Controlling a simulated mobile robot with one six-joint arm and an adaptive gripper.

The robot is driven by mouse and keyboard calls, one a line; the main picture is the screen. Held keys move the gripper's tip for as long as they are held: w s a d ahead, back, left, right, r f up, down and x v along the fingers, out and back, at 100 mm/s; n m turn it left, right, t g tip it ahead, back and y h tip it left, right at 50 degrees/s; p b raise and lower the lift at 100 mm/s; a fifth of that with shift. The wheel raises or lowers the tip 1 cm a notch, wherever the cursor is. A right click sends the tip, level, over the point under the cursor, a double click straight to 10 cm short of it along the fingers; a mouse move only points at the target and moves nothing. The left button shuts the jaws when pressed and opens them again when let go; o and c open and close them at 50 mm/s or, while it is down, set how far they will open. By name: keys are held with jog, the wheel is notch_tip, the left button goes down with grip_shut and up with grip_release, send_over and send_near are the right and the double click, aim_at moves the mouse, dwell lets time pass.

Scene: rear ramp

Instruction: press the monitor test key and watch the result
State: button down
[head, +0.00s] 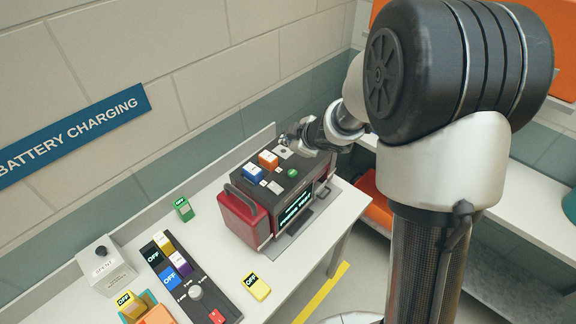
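A red and dark grey device with a lit screen (296,206), which looks like the monitor, stands on the white bench. The screen's green text is too small to read. On its top are a round green button (292,173), a small white piece (275,187) and a pale plate (283,152). I cannot tell which of these is the test key. An orange block (268,160) and a blue block (252,173) stand upright in its top. My gripper (288,141) is over the device's back right corner, near the pale plate. Its fingers are too small to read, and contact is unclear.
A control panel (215,296) with several coloured blocks lies at the front left, beside a grey box (106,266). A green block (183,209) and a yellow block (257,287) lie on the bench. The wall rises close behind.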

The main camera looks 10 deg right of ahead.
jog(key=shift+f, duration=0.1)
jog(key=b, duration=0.8)
send_over(290, 174)
notch_tip(290, 174, down, 7)
jog(key=shift+f, duration=0.15)
jog(key=shift+f+b, duration=0.6)
jog(key=shift+f, duration=0.05)
jog(key=shift+f, duration=0.1)
dwell(0.5)
jog(key=shift+f, duration=0.3)
jog(key=shift+f+b, duration=0.45)
jog(key=shift+b, duration=0.1)
dwell(0.4)
dwell(0.3)
jog(key=shift+r+p, duration=0.85)
jog(key=shift+p, duration=0.1)
